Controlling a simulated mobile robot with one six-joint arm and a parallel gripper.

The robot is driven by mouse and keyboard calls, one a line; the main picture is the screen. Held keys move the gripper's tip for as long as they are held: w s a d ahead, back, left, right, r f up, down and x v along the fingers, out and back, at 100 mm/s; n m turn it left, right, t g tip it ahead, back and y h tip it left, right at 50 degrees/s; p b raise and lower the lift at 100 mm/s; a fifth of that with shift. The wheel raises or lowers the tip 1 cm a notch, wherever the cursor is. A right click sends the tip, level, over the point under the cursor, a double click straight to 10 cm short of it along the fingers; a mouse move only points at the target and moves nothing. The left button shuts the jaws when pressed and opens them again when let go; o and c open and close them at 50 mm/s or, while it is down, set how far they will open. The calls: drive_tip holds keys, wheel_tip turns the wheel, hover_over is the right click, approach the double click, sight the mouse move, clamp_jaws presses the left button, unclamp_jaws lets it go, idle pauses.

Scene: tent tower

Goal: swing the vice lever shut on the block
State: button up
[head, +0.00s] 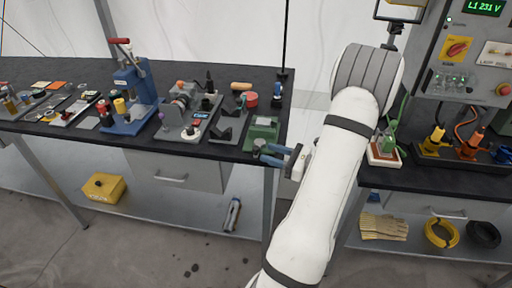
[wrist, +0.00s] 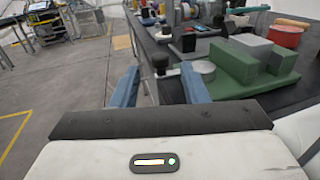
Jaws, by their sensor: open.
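The green vice (head: 262,132) sits at the right front corner of the left bench. In the wrist view its green body (wrist: 238,64) is at right of centre, with a grey block (wrist: 250,46) against its green step. A round grey metal part (wrist: 203,68) is at its left end, and a black lever knob (wrist: 160,62) stands left of that. My gripper (head: 261,151) is at the bench's front edge beside the vice. In the wrist view its blue fingers (wrist: 160,69) are apart, with the knob showing between their tips. I cannot tell whether they touch it.
A blue press (head: 128,100) and several small tools stand left along the bench (head: 60,70). A red round container (head: 250,99) is behind the vice. A right bench (head: 425,180) carries plugs and an electrical panel (head: 465,75). Open floor (wrist: 60,110) lies left in the wrist view.

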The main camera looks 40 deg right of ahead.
sight(256, 147)
drive_tip(key=x, duration=0.5)
drive_tip(key=shift+w+a, duration=0.15)
drive_tip(key=shift+w, duration=0.15)
drive_tip(key=shift+c, duration=0.4)
clamp_jaws()
